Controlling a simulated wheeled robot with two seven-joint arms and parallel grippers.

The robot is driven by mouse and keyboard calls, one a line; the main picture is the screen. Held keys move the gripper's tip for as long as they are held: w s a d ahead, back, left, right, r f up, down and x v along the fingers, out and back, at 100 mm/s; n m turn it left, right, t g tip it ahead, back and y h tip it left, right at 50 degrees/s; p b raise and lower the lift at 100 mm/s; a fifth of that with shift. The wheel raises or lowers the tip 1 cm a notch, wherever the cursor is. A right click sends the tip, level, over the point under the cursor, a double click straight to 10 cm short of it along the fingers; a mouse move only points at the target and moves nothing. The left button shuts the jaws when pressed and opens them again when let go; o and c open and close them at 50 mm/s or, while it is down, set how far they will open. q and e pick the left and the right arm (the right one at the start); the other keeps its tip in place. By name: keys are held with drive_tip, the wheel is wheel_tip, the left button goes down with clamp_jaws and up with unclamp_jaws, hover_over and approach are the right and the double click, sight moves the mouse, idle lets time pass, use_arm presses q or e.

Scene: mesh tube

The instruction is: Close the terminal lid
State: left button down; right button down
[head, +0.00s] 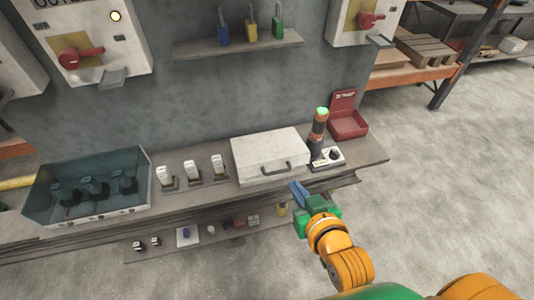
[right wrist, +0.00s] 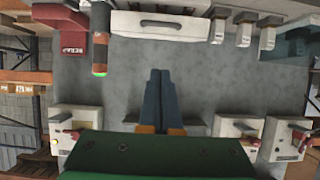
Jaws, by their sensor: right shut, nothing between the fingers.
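A white case (head: 270,153) with a dark handle on its front stands on the bench and is the likeliest terminal. Its top looks flat and down; I cannot make out a lid seam. It also shows upside down in the right wrist view (right wrist: 160,24). My right gripper (head: 295,187) is in front of the case's right front corner, apart from it as far as I can tell. Its blue-grey fingers are together and empty in the right wrist view (right wrist: 160,73). My left gripper is not in view.
Right of the case stand a signal light (head: 319,127) with a green top, a small control box (head: 328,158) and an open red scrap bin (head: 348,122). Left are several white switches (head: 192,170) and a teal see-through box (head: 90,185). A lower shelf (head: 180,247) holds small items.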

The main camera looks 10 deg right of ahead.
drive_tip(key=s+f+x, duration=0.1)
drive_tip(key=f+x, duration=0.1)
drive_tip(key=x, duration=1.1)
drive_tip(key=shift+f+b, duration=0.3)
drive_tip(key=shift+f, duration=0.05)
drive_tip(key=shift+s, duration=0.15)
drive_tip(key=shift+t, duration=0.8)
drive_tip(key=f+b, duration=0.3)
drive_tip(key=b, duration=0.1)
drive_tip(key=f+b, duration=0.2)
drive_tip(key=shift+s+f, duration=0.35)
